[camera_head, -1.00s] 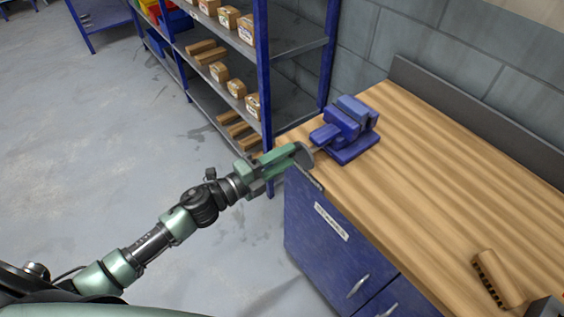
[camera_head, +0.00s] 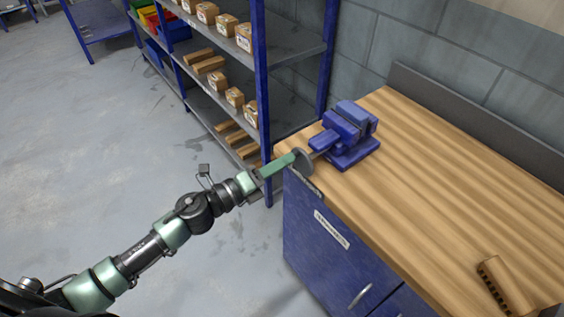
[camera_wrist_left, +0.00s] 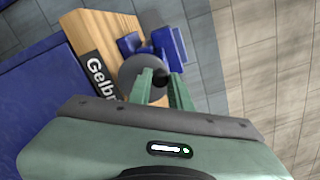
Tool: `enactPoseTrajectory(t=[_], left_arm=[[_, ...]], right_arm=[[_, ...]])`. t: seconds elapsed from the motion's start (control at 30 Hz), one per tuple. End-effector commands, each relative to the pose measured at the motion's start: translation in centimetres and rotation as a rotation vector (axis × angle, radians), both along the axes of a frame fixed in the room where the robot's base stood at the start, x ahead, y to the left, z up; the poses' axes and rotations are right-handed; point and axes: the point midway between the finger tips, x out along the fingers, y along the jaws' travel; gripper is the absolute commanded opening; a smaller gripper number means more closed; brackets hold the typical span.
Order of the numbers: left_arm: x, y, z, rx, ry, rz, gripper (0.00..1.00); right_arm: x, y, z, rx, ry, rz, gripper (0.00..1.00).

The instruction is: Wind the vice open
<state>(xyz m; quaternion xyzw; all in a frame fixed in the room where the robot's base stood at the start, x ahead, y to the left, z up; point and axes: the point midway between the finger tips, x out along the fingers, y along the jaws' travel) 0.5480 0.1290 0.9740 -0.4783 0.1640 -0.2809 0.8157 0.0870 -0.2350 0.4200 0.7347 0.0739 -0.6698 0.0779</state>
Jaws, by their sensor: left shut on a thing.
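The blue vice (camera_head: 345,132) stands on the near left corner of the wooden workbench (camera_head: 430,180). Its screw comes out toward the left and ends in a round grey handwheel (camera_head: 304,162). My left gripper (camera_head: 294,161) is at the handwheel. In the left wrist view, its green fingers (camera_wrist_left: 161,84) are shut on a small dark knob (camera_wrist_left: 160,78) in front of the grey wheel disc (camera_wrist_left: 132,70). The blue vice body (camera_wrist_left: 170,48) is partly hidden behind the disc. The gap between the vice jaws is too small to judge. My right gripper is out of view.
A blue-framed shelf rack (camera_head: 262,80) with small boxes and coloured bins stands left of the bench. A blue cabinet (camera_head: 325,250) with a label is under the bench. A brown block (camera_head: 505,287) lies at the lower right of the bench top. The bench middle is clear.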

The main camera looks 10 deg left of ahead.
Motion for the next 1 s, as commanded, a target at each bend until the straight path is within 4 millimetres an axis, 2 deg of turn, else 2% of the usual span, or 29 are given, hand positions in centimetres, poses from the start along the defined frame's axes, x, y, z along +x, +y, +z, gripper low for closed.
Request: enactPoseTrajectory(t=[0.03, 0.17, 0.47, 0.7, 1.0], left_arm=[[0.1, 0.2, 0.2, -0.06, 0.05, 0.0, 0.0], [0.4, 0.5, -0.1, -0.173, 0.138, 0.0, 0.0], [0.4, 0.5, -0.2, -0.199, 0.157, -0.001, 0.0], [0.8, 1.0, -0.7, -0.414, 0.326, 0.0, 0.0], [0.8, 1.1, -0.8, -0.441, 0.347, -0.001, 0.0]], right_arm=[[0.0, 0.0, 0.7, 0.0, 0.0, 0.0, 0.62], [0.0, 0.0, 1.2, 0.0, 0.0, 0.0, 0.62], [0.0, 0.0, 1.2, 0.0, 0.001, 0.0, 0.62], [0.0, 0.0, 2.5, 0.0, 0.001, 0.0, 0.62], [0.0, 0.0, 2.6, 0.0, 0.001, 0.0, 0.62]])
